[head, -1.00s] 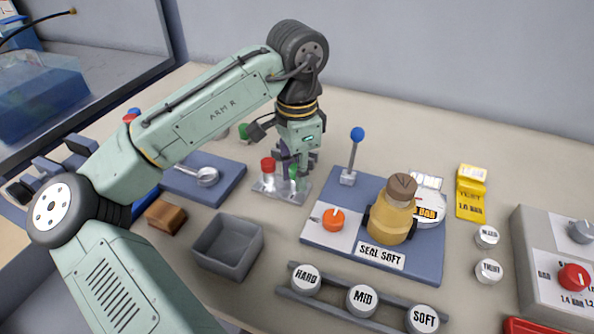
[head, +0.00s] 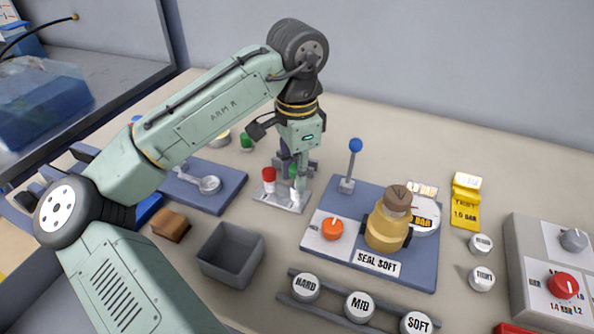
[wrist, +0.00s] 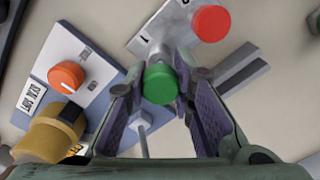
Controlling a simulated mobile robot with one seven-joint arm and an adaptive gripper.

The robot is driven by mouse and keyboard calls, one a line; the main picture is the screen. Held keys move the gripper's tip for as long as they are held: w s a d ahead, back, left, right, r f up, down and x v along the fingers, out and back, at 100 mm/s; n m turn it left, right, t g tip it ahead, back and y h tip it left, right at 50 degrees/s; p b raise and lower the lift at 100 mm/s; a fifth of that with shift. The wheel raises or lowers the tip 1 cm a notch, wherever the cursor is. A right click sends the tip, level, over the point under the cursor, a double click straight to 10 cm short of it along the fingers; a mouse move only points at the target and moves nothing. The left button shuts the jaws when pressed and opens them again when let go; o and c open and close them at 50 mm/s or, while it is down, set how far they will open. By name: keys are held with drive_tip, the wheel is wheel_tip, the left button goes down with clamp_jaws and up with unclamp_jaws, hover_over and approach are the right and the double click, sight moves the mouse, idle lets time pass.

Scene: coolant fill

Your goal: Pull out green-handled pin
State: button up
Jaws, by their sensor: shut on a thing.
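The green-handled pin (wrist: 161,84) shows in the wrist view between the fingertips of my gripper (wrist: 162,80), with a pale shaft under its green knob. In the head view my gripper (head: 295,172) points down, shut on this pin (head: 293,170) above a small metal plate (head: 268,197). The fingers partly hide the pin there. A red-handled pin (head: 269,176) stands upright on the same plate, left of my gripper; it also shows in the wrist view (wrist: 211,23). I cannot tell how deep the green-handled pin sits in the plate.
A blue board (head: 421,271) with a blue-knobbed lever (head: 355,146), an orange knob (head: 332,229) and a tan bottle (head: 386,228) lies right of the plate. An empty grey bin (head: 231,243) stands in front. A blue tray (head: 228,194) lies to the left.

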drive_tip(key=shift+r+p, duration=0.45)
drive_tip(key=shift+r, duration=1.3)
